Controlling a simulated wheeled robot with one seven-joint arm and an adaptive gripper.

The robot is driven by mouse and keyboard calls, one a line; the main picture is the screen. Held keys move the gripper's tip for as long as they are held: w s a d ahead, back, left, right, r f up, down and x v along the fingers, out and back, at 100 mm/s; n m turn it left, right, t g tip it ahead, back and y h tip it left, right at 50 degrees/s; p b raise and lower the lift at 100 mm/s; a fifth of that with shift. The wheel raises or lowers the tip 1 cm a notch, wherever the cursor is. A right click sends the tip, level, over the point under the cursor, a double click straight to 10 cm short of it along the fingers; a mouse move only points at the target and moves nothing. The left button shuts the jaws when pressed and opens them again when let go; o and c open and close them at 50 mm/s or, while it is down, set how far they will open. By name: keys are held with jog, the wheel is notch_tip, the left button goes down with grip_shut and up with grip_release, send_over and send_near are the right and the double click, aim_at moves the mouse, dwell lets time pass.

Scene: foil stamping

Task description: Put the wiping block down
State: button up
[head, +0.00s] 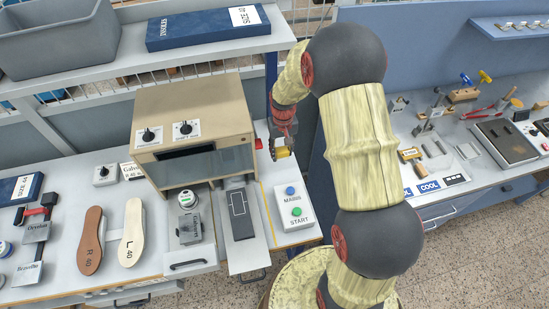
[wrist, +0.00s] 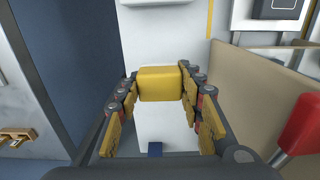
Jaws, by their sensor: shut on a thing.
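My gripper (head: 280,142) is beside the right wall of the beige stamping machine (head: 195,110). It is shut on the wiping block (head: 283,152), a small yellow block. In the wrist view the yellow wiping block (wrist: 160,84) sits between the two fingertips (wrist: 160,92). A white surface shows behind and below it. The block appears to be held above the white bench (head: 262,190), but I cannot tell how high. My arm stands in front of part of the bench's right side in the head view.
The button box (head: 292,207) with MAINS and START stands on the bench in front. A dark plate (head: 240,213) is on the machine's front slide. Two insoles, brown (head: 90,240) and cream (head: 131,232), lie left. A tool bench (head: 455,150) stands right, beyond a blue partition.

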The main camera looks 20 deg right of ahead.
aim_at(281, 170)
notch_tip(281, 170, down, 10)
jog(key=shift+w+r+b, duration=0.1)
jog(key=shift+b, duration=0.3)
jog(key=shift+s+f+b, duration=0.2)
jog(key=shift+f+b, duration=0.1)
jog(key=shift+f, duration=0.1)
jog(key=o, duration=0.9)
jog(key=shift+s+a+f, duration=0.1)
jog(key=shift+s+f, duration=0.05)
jog(key=o, duration=0.3)
jog(key=shift+f, duration=0.1)
jog(key=r, duration=0.4)
jog(key=r+p, duration=0.1)
jog(key=r, duration=0.8)
jog(key=shift+w+r, duration=0.15)
jog(key=shift+w, duration=0.1)
